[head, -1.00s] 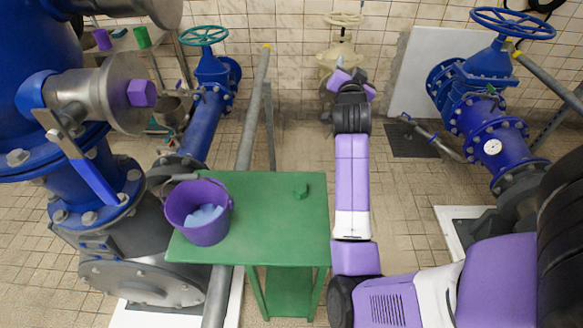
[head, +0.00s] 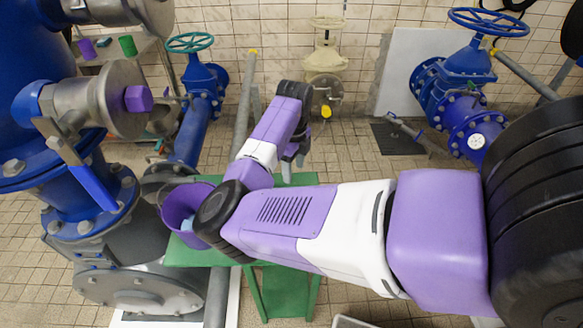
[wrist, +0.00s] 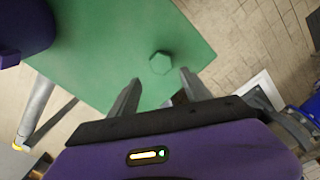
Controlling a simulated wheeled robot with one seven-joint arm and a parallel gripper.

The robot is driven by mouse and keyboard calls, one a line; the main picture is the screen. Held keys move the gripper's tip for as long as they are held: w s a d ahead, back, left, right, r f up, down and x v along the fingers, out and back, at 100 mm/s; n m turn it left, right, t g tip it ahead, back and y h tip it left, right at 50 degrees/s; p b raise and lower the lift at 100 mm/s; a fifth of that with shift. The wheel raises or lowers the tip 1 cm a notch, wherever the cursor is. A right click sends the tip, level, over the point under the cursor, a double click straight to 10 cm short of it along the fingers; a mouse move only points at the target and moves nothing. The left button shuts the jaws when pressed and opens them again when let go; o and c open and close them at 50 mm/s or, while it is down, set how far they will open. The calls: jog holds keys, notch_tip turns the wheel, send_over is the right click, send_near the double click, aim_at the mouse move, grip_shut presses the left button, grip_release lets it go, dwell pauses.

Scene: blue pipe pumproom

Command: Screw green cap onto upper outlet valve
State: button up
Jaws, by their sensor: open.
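The green cap (wrist: 161,62) is hexagonal and sits on the green table (wrist: 100,45), near its edge. In the head view I cannot make it out; my arm covers much of the table (head: 308,179). My gripper (head: 294,164) points down over the table's far right part. In the wrist view my gripper (wrist: 160,77) is open and empty, with the cap just beyond and between its fingertips, apart from them. At the left, a steel flanged outlet (head: 118,98) holds a purple hexagonal piece (head: 138,99) and has a blue lever (head: 88,186). I cannot tell if it is the upper outlet valve.
A purple bucket (head: 176,208) stands on the table's left, close under my arm; its side shows in the wrist view (wrist: 25,25). Blue pipework with handwheels stands left and right. A cream valve (head: 327,60) is at the back wall. Tiled floor lies open beyond the table.

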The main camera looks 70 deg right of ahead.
notch_tip(320, 180, down, 10)
jog(key=b, duration=0.7)
jog(key=shift+d+f, duration=0.1)
jog(key=shift+s+f+b, duration=0.15)
jog(key=shift+f+b, duration=0.25)
jog(key=shift+f, duration=0.3)
jog(key=c, duration=1.2)
notch_tip(320, 180, up, 7)
jog(key=p, duration=0.5)
jog(key=shift+f, duration=0.15)
